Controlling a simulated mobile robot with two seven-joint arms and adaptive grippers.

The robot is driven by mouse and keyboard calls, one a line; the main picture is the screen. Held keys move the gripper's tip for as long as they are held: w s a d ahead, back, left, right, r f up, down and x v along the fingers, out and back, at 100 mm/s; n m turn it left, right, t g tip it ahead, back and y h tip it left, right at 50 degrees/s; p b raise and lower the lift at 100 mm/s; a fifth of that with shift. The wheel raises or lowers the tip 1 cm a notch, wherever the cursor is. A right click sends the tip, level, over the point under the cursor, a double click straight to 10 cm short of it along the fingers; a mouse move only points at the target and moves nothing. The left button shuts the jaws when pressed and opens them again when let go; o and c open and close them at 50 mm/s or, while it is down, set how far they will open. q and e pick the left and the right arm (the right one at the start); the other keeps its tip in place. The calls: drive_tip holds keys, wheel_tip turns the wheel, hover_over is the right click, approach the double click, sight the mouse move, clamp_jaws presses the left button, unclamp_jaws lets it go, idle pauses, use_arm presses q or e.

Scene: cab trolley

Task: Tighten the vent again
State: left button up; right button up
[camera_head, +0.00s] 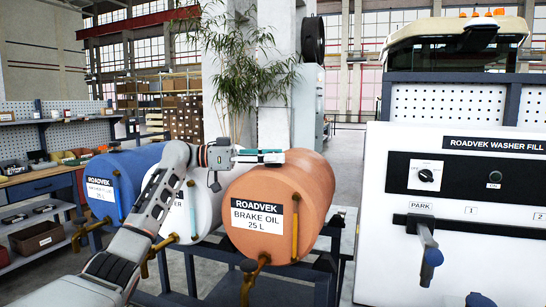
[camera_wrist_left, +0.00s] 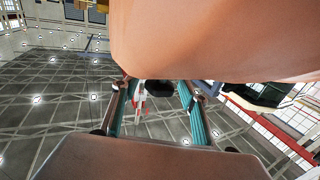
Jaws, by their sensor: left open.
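The orange brake oil drum (camera_head: 272,190) lies on its side on a dark stand in the head view. My left gripper (camera_head: 262,157) reaches in level across the drum's top, its fingers pointing right. In the left wrist view the gripper (camera_wrist_left: 158,98) is open, one teal finger on each side. A dark rounded piece (camera_wrist_left: 160,88), perhaps the vent, shows between the fingertips beside the drum's orange wall (camera_wrist_left: 210,40), with visible gaps to both fingers. Whether it is seated cannot be told. In the head view the gripper hides any vent. My right gripper is not in view.
A white drum (camera_head: 203,205) and a blue drum (camera_head: 125,175) lie left of the orange one, partly behind my left arm. Brass taps (camera_head: 250,280) stick out in front. A white washer-fill panel (camera_head: 385,260) with a lever (camera_head: 427,245) stands at the right.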

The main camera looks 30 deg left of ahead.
use_arm(q)
drive_tip(key=v, duration=1.2)
